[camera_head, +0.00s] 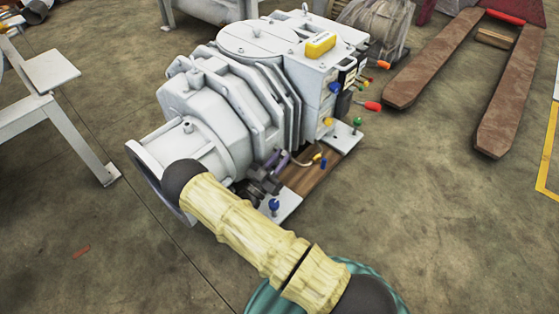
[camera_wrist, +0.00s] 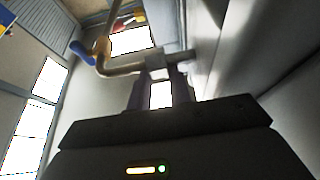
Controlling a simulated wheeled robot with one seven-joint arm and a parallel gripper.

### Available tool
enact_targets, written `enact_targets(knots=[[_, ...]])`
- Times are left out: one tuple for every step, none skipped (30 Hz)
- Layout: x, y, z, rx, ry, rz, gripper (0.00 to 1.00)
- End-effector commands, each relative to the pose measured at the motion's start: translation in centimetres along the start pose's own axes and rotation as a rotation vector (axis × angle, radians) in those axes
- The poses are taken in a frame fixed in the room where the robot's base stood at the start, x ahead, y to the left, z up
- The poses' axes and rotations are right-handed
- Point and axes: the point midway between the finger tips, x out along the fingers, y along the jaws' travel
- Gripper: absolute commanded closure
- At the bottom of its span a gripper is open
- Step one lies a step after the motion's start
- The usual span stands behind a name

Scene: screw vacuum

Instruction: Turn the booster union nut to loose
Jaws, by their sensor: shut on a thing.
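In the wrist view, a dull metal pipe (camera_wrist: 118,70) runs across the upper middle and carries a small grey block-like fitting (camera_wrist: 155,62). My gripper (camera_wrist: 162,78) reaches up to this fitting, with its two dark fingers shut on it from below. Whether the fitting is the booster union nut cannot be told for sure, and its threads do not show. In the head view, the big white vacuum machine (camera_head: 235,110) stands on the floor.
A blue handle (camera_wrist: 82,52) and a red handle (camera_wrist: 124,30) are close to the pipe. Pale walls flank my gripper. In the head view, a yellow block (camera_head: 320,45) sits on top of the machine. A pallet jack (camera_head: 440,55) stands at right, and a white frame (camera_head: 75,130) at left.

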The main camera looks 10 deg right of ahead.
Motion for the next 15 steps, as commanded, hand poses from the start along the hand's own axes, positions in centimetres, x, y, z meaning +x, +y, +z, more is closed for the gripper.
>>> enact_targets(knots=[[-0.04,-0.01,0.03,0.000,-0.003,-0.001,1.00],[-0.04,-0.01,0.03,0.000,-0.004,0.000,1.00],[-0.04,-0.01,0.03,0.000,-0.004,-0.001,1.00],[-0.05,-0.01,0.03,0.000,-0.004,-0.001,1.00],[-0.05,-0.01,0.03,0.000,-0.004,-0.001,1.00],[-0.05,-0.01,0.03,0.000,-0.004,-0.001,0.72],[-0.05,0.00,0.03,0.000,-0.004,-0.001,0.66],[-0.05,-0.01,0.03,0.000,-0.004,0.000,0.60],[-0.04,0.00,0.03,0.000,-0.004,0.000,0.58],[-0.04,0.00,0.02,0.000,-0.004,0.000,0.58],[-0.04,0.00,0.02,0.000,-0.004,0.000,0.58],[-0.04,0.00,0.02,0.000,-0.004,0.000,0.58],[-0.04,0.00,0.01,0.000,-0.004,0.000,0.58],[-0.04,0.00,0.01,0.000,-0.004,0.000,0.58],[-0.03,0.00,0.01,0.000,-0.004,0.000,0.58]])
